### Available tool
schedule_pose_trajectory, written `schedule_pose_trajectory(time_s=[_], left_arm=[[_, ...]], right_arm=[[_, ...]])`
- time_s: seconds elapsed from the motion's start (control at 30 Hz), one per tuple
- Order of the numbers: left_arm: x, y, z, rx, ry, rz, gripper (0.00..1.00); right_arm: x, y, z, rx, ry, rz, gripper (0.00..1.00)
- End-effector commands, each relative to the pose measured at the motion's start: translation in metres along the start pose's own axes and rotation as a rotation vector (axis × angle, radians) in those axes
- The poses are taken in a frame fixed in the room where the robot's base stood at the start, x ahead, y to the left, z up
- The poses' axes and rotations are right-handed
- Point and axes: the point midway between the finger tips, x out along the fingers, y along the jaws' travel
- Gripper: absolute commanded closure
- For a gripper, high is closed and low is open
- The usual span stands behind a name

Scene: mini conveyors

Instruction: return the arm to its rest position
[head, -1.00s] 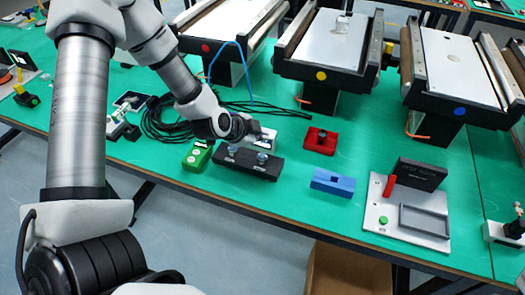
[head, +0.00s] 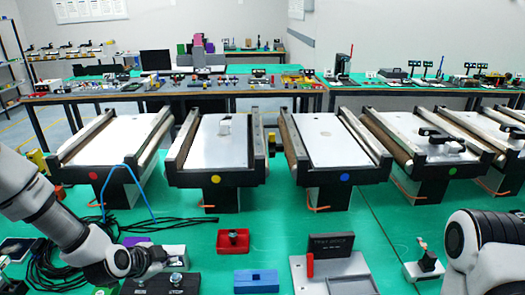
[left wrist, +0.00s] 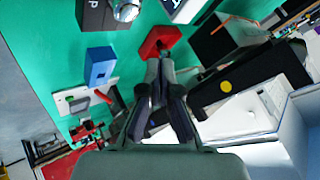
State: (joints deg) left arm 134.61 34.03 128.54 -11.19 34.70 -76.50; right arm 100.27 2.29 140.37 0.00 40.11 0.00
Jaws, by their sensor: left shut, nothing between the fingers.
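My left arm comes in from the left in the head view. Its dark gripper (head: 152,262) is low in the picture, near the black block with silver knobs (head: 172,285); whether they touch cannot be told. In the left wrist view the gripper's fingers (left wrist: 158,75) are together with nothing between them. They point toward the red tray (left wrist: 158,42), with the blue block (left wrist: 100,66) to the left. A white and black arm part of mine (head: 485,245) shows at the right edge of the head view. My right gripper is out of view.
Mini conveyors with red, yellow (head: 218,155), blue (head: 335,152) and green dots stand behind. The red tray (head: 233,241), the blue block (head: 256,281) and a grey fixture plate (head: 300,272) sit on the green table. Black cables (head: 45,265) lie around the left arm.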

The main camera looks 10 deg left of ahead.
Motion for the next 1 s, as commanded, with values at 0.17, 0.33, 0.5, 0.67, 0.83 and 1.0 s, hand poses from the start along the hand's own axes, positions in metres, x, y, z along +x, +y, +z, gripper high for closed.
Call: schedule_pose_trajectory(time_s=[0.17, 0.33, 0.5, 0.67, 0.83, 1.0], left_arm=[[0.015, 0.088, 0.034, -0.239, -0.159, 0.146, 1.00], [0.002, 0.219, 0.091, -0.623, -0.478, 0.258, 1.00], [-0.031, 0.301, 0.130, -0.877, -0.733, 0.243, 1.00], [-0.041, 0.318, 0.139, -0.943, -0.792, 0.222, 1.00], [-0.040, 0.317, 0.138, -0.943, -0.789, 0.222, 1.00], [-0.040, 0.316, 0.138, -0.943, -0.788, 0.222, 1.00]], right_arm=[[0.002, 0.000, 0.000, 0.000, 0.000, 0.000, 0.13], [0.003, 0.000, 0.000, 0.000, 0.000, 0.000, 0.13], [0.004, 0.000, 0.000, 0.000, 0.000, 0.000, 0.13], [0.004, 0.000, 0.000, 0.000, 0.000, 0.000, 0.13], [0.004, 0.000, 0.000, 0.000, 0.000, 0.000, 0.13], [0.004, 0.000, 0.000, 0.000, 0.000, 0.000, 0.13]])
